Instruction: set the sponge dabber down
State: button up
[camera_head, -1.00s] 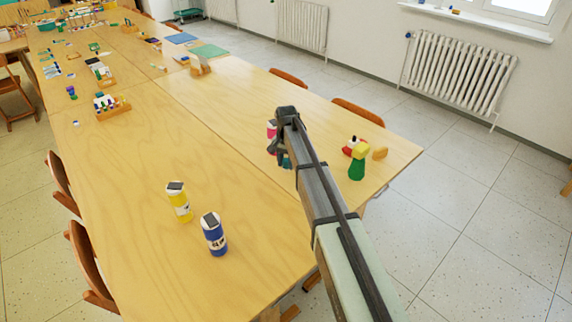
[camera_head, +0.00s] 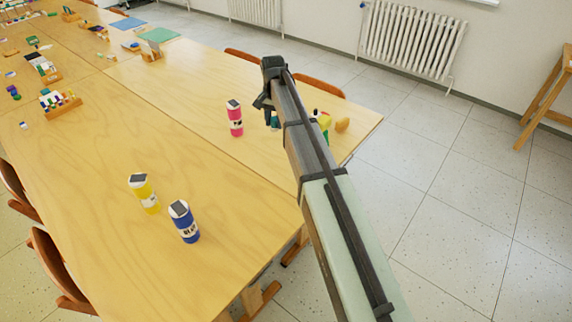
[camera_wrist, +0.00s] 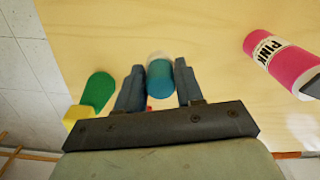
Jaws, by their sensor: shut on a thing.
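The sponge dabber (camera_wrist: 160,82) is a teal-blue cylinder with a pale end. It sits between the two fingers of my gripper (camera_wrist: 158,88) in the wrist view, and the fingers are shut on it. In the head view my gripper (camera_head: 265,100) is over the right part of the table, and a bit of the teal dabber (camera_head: 275,121) shows beside my arm. I cannot tell whether the dabber touches the table (camera_head: 190,140).
A pink bottle (camera_head: 235,118) stands just left of my gripper. Yellow (camera_head: 144,192) and blue (camera_head: 184,222) bottles stand nearer. Tabletop between them is clear.

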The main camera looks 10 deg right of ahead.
jog(key=s+d, duration=0.5)
jog(key=s, duration=0.5)
jog(key=shift+w+a+f, duration=0.1)
jog(key=shift+a+f, duration=0.05)
jog(key=shift+f, duration=5.05)
jog(key=shift+f, duration=0.1)
jog(key=o, duration=1)
notch_tip(320, 180, up, 12)
